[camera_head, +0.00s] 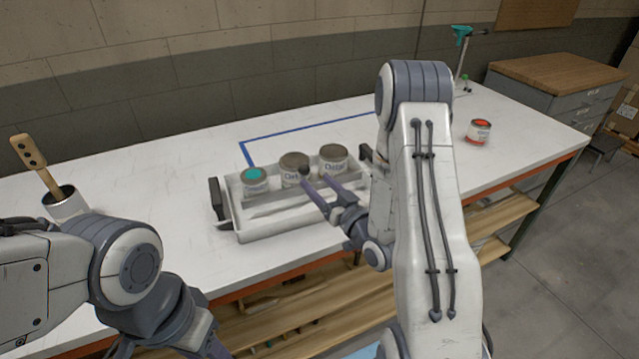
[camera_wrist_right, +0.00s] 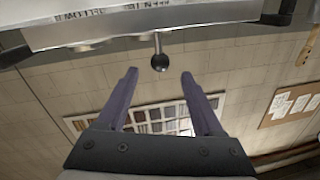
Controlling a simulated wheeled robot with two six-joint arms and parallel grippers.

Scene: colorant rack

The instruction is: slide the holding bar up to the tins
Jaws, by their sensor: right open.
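A light grey rack (camera_head: 262,229) with dark end handles stands on the white table. It holds three tins in a row: a teal-topped tin (camera_head: 255,181) at left and two grey-brown-topped tins (camera_head: 294,172) (camera_head: 333,160). The holding bar (camera_head: 268,205) seems to be the pale strip along the front of the tins; any gap is hard to judge. My right gripper (camera_head: 317,174) reaches over the rack, open and empty. In the right wrist view a rod with a black knob (camera_wrist_right: 160,62) lies just beyond and between its open fingertips (camera_wrist_right: 159,73).
A pot (camera_head: 66,205) with a wooden-handled tool stands at the left. Blue tape (camera_head: 300,129) marks the table behind the rack. A red-topped tin (camera_head: 479,131) and a teal-headed stand (camera_head: 462,60) are at the right. The table's front edge is close to the rack.

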